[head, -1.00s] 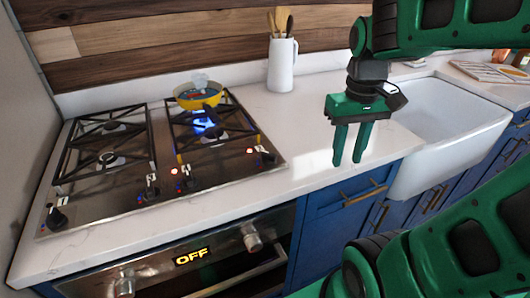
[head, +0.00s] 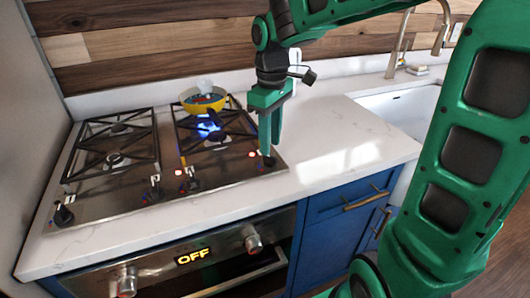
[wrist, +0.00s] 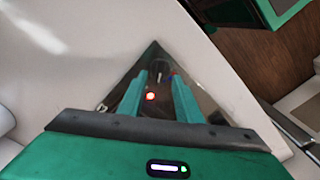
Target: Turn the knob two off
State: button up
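The steel cooktop (head: 120,193) has dark knobs along its front: a left knob (head: 64,213), a middle knob (head: 155,192), another middle knob (head: 191,183) and a right corner knob (head: 269,161). Their markings are too small to read. Red lights glow by the second middle knob and the right corner knob. My gripper (head: 270,151) points down over the right corner knob. In the wrist view its fingers (wrist: 160,82) are apart, with that dark knob (wrist: 159,68) just beyond the tips. Contact cannot be told.
A yellow pan (head: 203,104) sits on the right rear burner. The oven (head: 205,270) below displays OFF and has its own knobs. White counter (head: 340,140) lies clear right of the cooktop, before the sink (head: 400,110). A wall stands at left.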

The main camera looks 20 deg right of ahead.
aim_at(270, 156)
jog(key=shift+f, duration=2.1)
